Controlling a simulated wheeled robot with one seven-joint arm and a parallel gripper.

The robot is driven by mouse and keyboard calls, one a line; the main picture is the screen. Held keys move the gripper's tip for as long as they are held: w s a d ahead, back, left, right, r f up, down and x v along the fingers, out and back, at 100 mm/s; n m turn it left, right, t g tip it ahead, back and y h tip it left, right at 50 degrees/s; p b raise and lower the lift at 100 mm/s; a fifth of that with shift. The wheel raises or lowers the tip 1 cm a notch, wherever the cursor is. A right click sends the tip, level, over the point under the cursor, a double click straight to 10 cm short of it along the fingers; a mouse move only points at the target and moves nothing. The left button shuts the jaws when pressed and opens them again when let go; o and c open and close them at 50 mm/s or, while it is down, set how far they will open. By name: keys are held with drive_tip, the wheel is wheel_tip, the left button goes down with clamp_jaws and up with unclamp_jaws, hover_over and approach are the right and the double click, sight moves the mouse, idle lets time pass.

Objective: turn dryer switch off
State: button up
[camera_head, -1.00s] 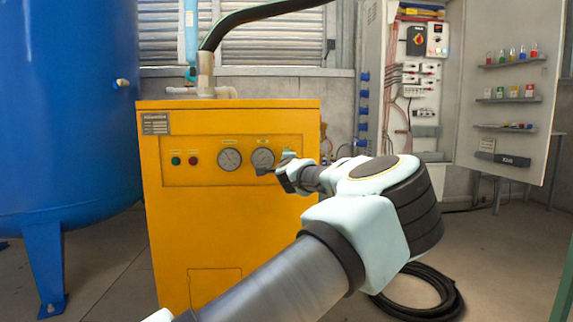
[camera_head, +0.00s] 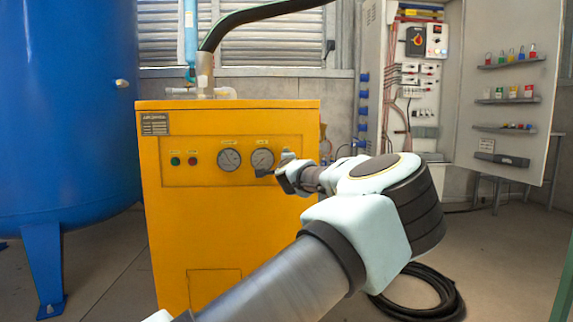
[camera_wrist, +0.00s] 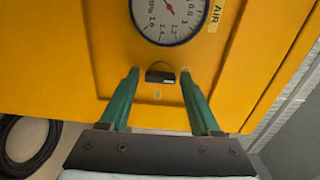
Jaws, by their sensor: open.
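The yellow dryer cabinet (camera_head: 230,230) stands in the middle of the head view, with its panel of gauges and lights facing me. In the wrist view a small black switch (camera_wrist: 160,75) sits on the yellow panel, below a round gauge (camera_wrist: 168,12). My gripper (camera_wrist: 160,78) is open, with one green finger on each side of the switch. The fingertips appear close to the panel; I cannot tell whether they touch it. In the head view my gripper (camera_head: 270,170) is at the panel's right part and hides the switch.
A green light (camera_head: 175,161) and a red light (camera_head: 193,161) are on the panel's left. A blue tank (camera_head: 65,110) stands at left. An open electrical cabinet (camera_head: 412,90) is behind at right. A coiled black hose (camera_head: 430,295) lies on the floor.

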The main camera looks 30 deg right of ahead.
drive_tip(key=v, duration=1)
drive_tip(key=shift+s, duration=0.2)
drive_tip(key=shift+a, duration=0.15)
